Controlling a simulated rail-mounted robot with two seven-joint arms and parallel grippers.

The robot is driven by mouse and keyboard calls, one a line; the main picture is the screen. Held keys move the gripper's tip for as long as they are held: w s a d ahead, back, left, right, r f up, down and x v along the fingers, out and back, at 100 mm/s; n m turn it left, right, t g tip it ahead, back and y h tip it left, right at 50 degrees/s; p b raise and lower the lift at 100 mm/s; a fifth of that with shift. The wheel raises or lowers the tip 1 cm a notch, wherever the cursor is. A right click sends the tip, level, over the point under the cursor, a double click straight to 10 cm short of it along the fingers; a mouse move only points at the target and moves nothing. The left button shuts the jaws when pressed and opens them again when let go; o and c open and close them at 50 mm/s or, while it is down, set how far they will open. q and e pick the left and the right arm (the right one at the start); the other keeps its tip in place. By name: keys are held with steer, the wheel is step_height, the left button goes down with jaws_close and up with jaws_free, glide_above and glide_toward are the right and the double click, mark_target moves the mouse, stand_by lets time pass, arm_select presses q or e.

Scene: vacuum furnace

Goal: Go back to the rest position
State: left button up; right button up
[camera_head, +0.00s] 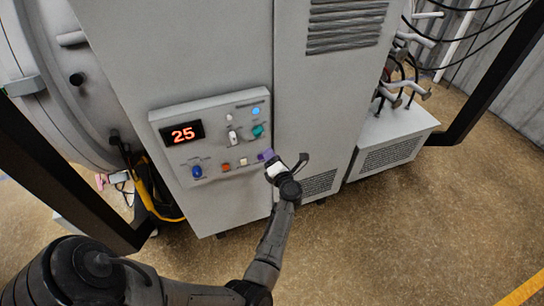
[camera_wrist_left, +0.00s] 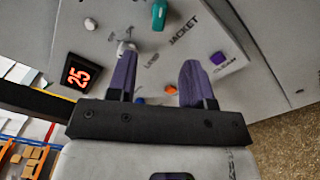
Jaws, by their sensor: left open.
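My left gripper (camera_head: 268,157) is in front of the lower right corner of the furnace's control panel (camera_head: 215,148), with its arm reaching up from the lower left. In the left wrist view its two purple fingers (camera_wrist_left: 156,80) are apart with nothing between them. Whether a fingertip touches the panel, I cannot tell. The panel carries a red display (camera_head: 182,133) reading 25, a teal knob (camera_head: 258,131), a blue knob (camera_head: 197,171) and an orange button (camera_head: 225,167). The wrist view also shows the teal knob (camera_wrist_left: 159,14) and a purple button (camera_wrist_left: 218,58). My right gripper is out of view.
The grey cabinet (camera_head: 310,100) stands behind the panel. A round chamber (camera_head: 75,95) is at the left, with a yellow-black cable bundle (camera_head: 150,190) below it. Pipes and valves (camera_head: 402,85) sit on a low box (camera_head: 392,135) at the right. Brown floor (camera_head: 420,230) is clear in front.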

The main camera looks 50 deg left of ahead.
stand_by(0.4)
arm_select(q)
steer(key=w+d+r+m+t+h, duration=0.5)
steer(key=w+d+m+t+h, duration=0.25)
steer(key=w+m+t, duration=0.6)
steer(key=s+d+r+m+g+h, duration=0.25)
steer(key=d+m+h, duration=0.35)
steer(key=m, duration=0.3)
steer(key=s+d+r+m+g+h, duration=0.1)
steer(key=s+d+r+m+h, duration=0.25)
steer(key=d+m+h, duration=0.45)
steer(key=s+d+f+m+g+y+p, duration=0.1)
steer(key=s+d+f+m+g, duration=0.1)
steer(key=s, duration=1)
steer(key=s+d+f+m+g+y+p, duration=0.1)
steer(key=s+f+m+g, duration=0.4)
steer(key=s, duration=0.7)
steer(key=s+d+f+m+g+y+p, duration=0.1)
steer(key=s+d+f+m+g+y, duration=0.1)
steer(key=s+f, duration=0.5)
steer(key=s+d+m+g, duration=0.1)
steer(key=s+d+g, duration=0.1)
steer(key=s, duration=0.4)
